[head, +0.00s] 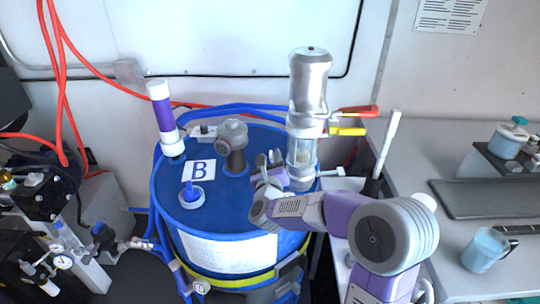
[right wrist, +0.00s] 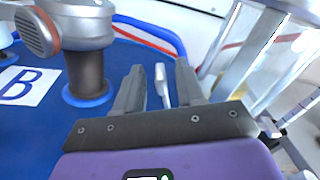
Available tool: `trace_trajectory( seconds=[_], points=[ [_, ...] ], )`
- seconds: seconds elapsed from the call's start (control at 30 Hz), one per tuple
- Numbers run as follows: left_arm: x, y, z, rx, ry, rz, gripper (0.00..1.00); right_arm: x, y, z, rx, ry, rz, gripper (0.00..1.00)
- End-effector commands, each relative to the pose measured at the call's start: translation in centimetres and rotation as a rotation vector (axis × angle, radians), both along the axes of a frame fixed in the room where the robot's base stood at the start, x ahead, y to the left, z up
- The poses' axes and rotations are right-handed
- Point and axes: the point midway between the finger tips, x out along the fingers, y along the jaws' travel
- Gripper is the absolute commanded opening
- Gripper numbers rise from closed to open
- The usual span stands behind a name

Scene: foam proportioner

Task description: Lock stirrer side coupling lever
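The stirrer (head: 309,85) is a silver cylinder with a clear lower section, standing at the right rear of a blue drum (head: 225,215). My right gripper (head: 268,159) is over the drum top, just left of the stirrer's lower end. In the right wrist view my right gripper (right wrist: 160,85) is open, its two dark fingers apart. A small pale lever-like piece (right wrist: 160,80) shows between the fingers; contact with them cannot be told. I cannot tell for sure that it is the coupling lever. My left gripper is not in view.
A grey fitting (head: 234,140) and a purple-and-white tube (head: 163,118) stand on the drum, beside a "B" label (head: 199,170). Red (head: 358,111) and yellow (head: 347,131) handles stick out right of the stirrer. A grey bench at right holds a blue mug (head: 484,250).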

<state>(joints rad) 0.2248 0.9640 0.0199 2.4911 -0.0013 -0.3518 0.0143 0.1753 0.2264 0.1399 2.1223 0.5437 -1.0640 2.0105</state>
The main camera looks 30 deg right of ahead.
Motion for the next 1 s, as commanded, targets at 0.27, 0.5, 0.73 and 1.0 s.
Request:
trace_trajectory(
  seconds=[0.27, 0.5, 0.73, 1.0],
  points=[
    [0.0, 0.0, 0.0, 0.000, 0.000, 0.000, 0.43, 1.7, -1.0, 0.0, -0.001, 0.001, 0.001, 0.38],
    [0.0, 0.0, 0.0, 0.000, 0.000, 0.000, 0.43, 1.7, -1.0, 0.0, -0.001, 0.001, 0.001, 0.35],
    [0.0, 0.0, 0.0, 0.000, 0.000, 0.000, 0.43, 1.6, -1.0, 0.0, -0.001, 0.001, 0.001, 0.00],
    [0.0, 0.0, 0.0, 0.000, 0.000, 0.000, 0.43, 1.6, -1.0, 0.0, -0.001, 0.001, 0.001, 0.00]
  ],
)
